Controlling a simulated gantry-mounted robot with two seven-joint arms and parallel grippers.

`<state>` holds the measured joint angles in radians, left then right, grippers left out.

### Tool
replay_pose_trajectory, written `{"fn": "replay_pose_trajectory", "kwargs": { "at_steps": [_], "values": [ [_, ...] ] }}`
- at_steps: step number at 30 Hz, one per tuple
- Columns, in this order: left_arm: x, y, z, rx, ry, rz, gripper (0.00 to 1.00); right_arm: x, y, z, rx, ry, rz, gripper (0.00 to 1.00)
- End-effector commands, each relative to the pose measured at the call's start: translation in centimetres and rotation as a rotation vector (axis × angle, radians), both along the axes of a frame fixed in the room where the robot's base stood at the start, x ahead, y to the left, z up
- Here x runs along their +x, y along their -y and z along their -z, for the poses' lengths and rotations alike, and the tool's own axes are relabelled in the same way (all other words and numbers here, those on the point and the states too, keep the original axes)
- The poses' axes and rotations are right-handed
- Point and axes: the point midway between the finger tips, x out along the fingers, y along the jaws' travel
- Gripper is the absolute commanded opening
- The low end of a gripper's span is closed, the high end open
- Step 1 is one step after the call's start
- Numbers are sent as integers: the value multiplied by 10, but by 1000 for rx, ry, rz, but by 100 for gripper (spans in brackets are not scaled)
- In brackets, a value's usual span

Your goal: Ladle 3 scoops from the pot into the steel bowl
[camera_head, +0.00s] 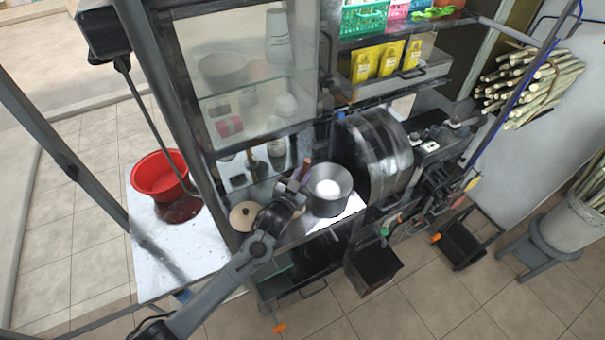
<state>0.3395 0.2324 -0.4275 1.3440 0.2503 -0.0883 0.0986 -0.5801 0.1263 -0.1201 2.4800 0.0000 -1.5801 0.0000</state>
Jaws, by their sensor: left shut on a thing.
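A grey metal vessel (330,205) with a wide rim stands on the counter and has something white and rounded inside. I cannot tell for certain whether it is the pot or the steel bowl, and I see no clear second one. My left gripper (297,184) is just left of its rim, shut on a brown handle (306,167) that sticks up, likely the ladle's. The ladle's scoop cannot be made out. A beige round lid (241,216) with a dark knob is left of the gripper. My right gripper is not in view.
A glass-fronted case (245,75) rises behind the counter. A large metal press drum (376,150) stands right of the vessel. A red basin (160,176) sits on the white side table (180,255). A shelf with yellow packets (388,60) is above.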

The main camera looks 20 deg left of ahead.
Motion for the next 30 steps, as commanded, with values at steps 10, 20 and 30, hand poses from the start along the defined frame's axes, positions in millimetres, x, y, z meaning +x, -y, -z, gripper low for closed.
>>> {"fn": "replay_pose_trajectory", "kwargs": {
  "at_steps": [10, 20, 30],
  "values": [
    [0, -1, 31, 1, 1, -1, 0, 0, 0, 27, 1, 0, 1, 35],
    [0, -1, 56, 0, 1, -2, 0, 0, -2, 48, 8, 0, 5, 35],
    [0, 0, 81, 0, 1, -1, 0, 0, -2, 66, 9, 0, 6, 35]
  ]
}}
